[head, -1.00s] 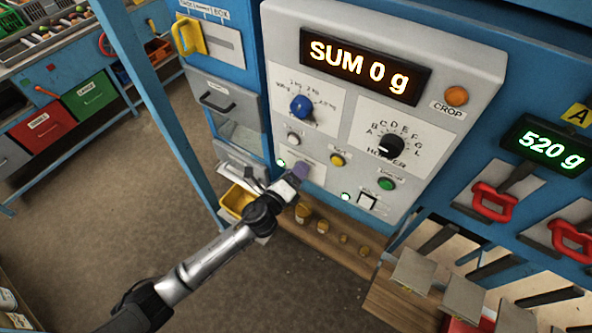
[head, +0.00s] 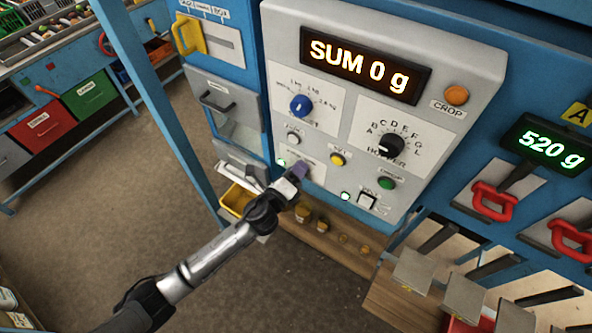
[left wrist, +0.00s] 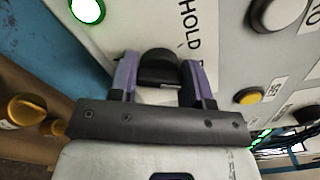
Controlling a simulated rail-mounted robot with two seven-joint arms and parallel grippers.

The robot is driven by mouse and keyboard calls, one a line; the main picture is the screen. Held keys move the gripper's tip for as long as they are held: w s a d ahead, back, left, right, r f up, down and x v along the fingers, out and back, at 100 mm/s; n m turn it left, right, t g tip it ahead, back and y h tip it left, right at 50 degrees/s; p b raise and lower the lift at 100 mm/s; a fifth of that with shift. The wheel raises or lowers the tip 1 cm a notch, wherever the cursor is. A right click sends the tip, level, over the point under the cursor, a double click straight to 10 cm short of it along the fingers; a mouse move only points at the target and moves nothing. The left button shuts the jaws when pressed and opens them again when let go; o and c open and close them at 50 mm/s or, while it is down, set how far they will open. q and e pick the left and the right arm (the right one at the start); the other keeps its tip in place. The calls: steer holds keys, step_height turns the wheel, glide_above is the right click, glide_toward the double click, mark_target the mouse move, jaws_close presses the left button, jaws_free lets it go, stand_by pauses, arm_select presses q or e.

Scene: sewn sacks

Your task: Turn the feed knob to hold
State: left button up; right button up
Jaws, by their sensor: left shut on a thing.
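The feed knob (left wrist: 159,68) is a black knob in the left wrist view. It sits low on the grey control panel (head: 440,45), beside a label reading HOLD (left wrist: 187,22). My left gripper (left wrist: 160,80) is shut on it, with one purple finger on each side. In the head view the left gripper (head: 298,172) reaches the panel's lower left and hides the knob. Where the knob's pointer stands cannot be made out. My right gripper is not in view.
A lit green lamp (left wrist: 87,10) is close to the knob. A white button (head: 293,139), a yellow button (head: 337,159), a blue knob (head: 301,105) and a black hopper knob (head: 391,145) are on the panel. A wooden shelf (head: 325,243) with small yellow weights lies below.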

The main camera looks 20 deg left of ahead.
arm_select(q)
steer(key=n, duration=0.5)
steer(key=shift+f+n, duration=0.1)
steer(key=shift+n, duration=0.2)
steer(key=n+p, duration=0.1)
steer(key=n, duration=0.4)
steer(key=shift+f, duration=0.1)
steer(key=shift+n, duration=0.6)
steer(key=o, duration=0.9)
steer(key=shift+s, duration=0.1)
